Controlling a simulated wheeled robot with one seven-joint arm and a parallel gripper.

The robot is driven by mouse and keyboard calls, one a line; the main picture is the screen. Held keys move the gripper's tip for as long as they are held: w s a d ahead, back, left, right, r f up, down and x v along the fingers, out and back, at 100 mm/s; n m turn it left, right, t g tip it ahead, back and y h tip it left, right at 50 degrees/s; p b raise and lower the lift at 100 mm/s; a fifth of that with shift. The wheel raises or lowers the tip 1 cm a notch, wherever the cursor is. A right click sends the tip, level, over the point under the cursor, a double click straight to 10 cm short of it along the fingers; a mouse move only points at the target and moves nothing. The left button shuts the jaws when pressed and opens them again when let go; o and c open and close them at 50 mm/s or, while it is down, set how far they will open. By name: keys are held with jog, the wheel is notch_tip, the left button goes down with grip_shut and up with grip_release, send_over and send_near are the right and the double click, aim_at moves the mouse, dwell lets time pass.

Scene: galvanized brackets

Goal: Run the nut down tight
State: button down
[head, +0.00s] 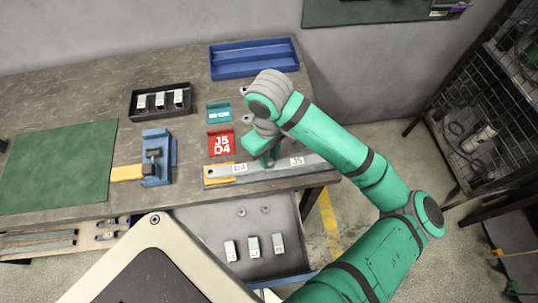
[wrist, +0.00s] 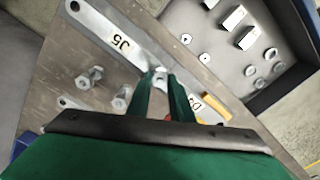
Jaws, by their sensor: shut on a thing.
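A long grey galvanized bar (head: 268,169) lies along the front right of the bench, with labels D4 and J5 on it. It also crosses the wrist view diagonally (wrist: 103,27). My gripper (head: 266,162) points down at the bar between the two labels. In the wrist view the fingertips (wrist: 160,82) are shut on a small silver nut (wrist: 160,72) at the bar. The fingers hide part of the nut and of the bar. Whether the nut sits flush on the bar cannot be seen. A red card (head: 221,143) reading J5 D4 lies behind the bar.
Loose bolts with nuts (wrist: 90,77) lie beside the bar. An open drawer (head: 205,222) below holds labelled blocks and round pieces. A blue fixture (head: 160,158), black tray (head: 135,104), teal tray (head: 218,106) and blue tray (head: 252,69) stand around. The green mat (head: 60,165) is clear.

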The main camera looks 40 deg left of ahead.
jog(key=m, duration=0.6)
jog(key=c, duration=1.8)
grip_release()
jog(key=shift+o, duration=0.2)
jog(key=n, duration=0.5)
jog(key=shift+n, duration=0.3)
jog(key=n, duration=1.2)
jog(key=shift+n, duration=3)
